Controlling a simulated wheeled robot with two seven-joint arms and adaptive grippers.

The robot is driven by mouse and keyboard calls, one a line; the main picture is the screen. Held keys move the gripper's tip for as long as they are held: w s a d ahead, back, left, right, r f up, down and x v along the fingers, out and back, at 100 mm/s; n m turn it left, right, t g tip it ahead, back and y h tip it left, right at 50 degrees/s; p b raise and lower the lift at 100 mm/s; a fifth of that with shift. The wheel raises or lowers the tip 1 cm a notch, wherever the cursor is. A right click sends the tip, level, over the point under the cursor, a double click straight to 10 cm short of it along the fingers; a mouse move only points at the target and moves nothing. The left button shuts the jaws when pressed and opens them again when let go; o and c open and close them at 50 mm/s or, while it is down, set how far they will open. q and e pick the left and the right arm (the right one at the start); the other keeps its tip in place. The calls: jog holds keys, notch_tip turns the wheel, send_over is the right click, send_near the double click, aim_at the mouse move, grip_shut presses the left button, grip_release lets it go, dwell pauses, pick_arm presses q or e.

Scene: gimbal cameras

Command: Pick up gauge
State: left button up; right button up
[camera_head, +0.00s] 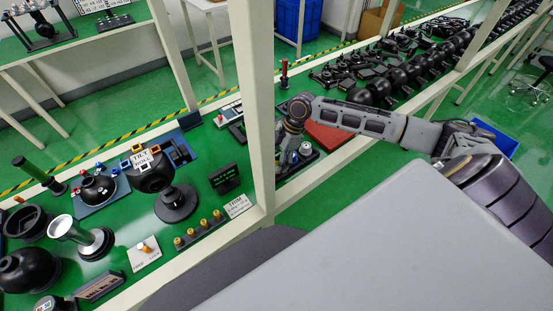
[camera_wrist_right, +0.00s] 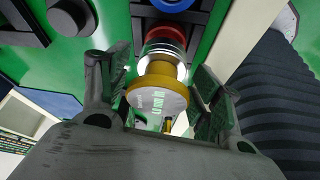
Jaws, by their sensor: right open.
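The gauge (camera_wrist_right: 157,100), as far as I can tell, is a short brass-coloured cylinder with a pale round lettered face. In the right wrist view it lies between the fingers of my right gripper (camera_wrist_right: 163,72), with gaps visible at both sides. The fingers are open and do not appear to close on it. In the head view my right gripper (camera_head: 284,150) reaches down at the green bench behind the cream post, and its fingertips are hard to make out. The gauge cannot be told apart clearly there. My left gripper is not in view.
The cream post (camera_head: 252,100) stands just left of my right gripper. A red plate (camera_head: 328,136) lies to its right. A black row of brass pegs (camera_head: 200,231) and a black dome on a stand (camera_head: 150,175) are on the left bench. Many black parts crowd the bench beyond.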

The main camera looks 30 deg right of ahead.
jog(key=shift+c, duration=0.4)
jog(key=c, duration=1)
jog(key=shift+r, duration=0.15)
notch_tip(320, 180, up, 10)
jog(key=shift+f, duration=0.1)
jog(key=shift+w, duration=0.1)
dwell(0.3)
